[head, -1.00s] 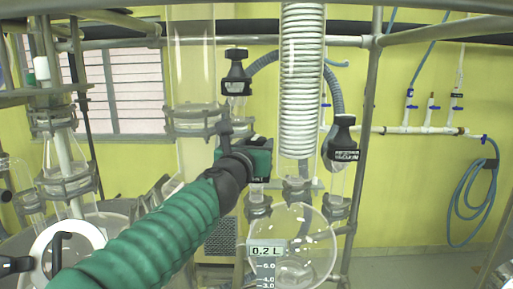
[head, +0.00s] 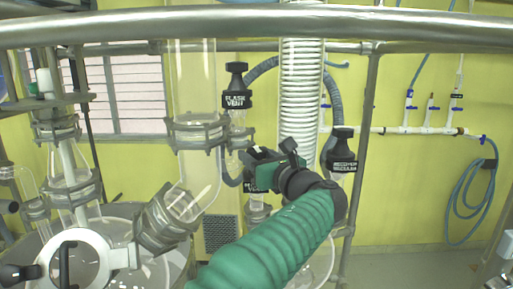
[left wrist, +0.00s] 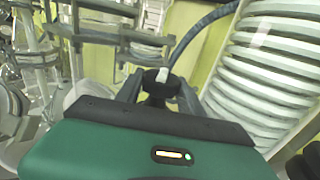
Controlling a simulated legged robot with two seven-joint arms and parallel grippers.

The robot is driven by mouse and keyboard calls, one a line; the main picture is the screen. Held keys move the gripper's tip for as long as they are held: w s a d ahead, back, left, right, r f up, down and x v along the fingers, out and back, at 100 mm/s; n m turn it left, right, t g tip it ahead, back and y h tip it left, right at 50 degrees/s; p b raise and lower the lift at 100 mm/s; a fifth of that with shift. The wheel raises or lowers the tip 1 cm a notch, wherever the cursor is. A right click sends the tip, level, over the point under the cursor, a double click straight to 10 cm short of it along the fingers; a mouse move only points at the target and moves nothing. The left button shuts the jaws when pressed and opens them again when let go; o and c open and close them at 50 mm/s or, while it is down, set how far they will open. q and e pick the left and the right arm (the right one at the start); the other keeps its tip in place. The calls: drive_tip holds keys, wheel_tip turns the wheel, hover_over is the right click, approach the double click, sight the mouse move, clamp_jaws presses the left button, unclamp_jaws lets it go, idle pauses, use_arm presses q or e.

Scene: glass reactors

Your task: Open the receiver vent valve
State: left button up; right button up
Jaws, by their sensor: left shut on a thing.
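My left gripper (head: 256,160) reaches in from the bottom of the head view, its green arm crossing in front of the glassware. It is shut on the black knob of a valve between the two other labelled valves. In the left wrist view the dark fingers stand on both sides of the black knob (left wrist: 160,84), which has a pale piece on top. The valve's black label (head: 257,183) is mostly hidden by the gripper, so I cannot read it. How far the valve is turned cannot be told. My right gripper is not in view.
The flask vent valve (head: 237,90) stands close to the left, another black valve (head: 342,150) to the right. The white coil condenser (head: 302,70) rises just behind my gripper. A metal rail (head: 400,22) crosses the top; a pole (head: 363,150) stands at the right.

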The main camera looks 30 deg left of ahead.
use_arm(q)
drive_tip(key=shift+n+g+y+p, duration=0.3)
drive_tip(key=shift+n+g+p, duration=0.1)
drive_tip(key=shift+g, duration=0.2)
drive_tip(key=o, duration=1.1)
drive_tip(key=shift+d+f, duration=0.1)
drive_tip(key=shift+d, duration=0.25)
drive_tip(key=b+v, duration=0.3)
drive_tip(key=v, duration=1.3)
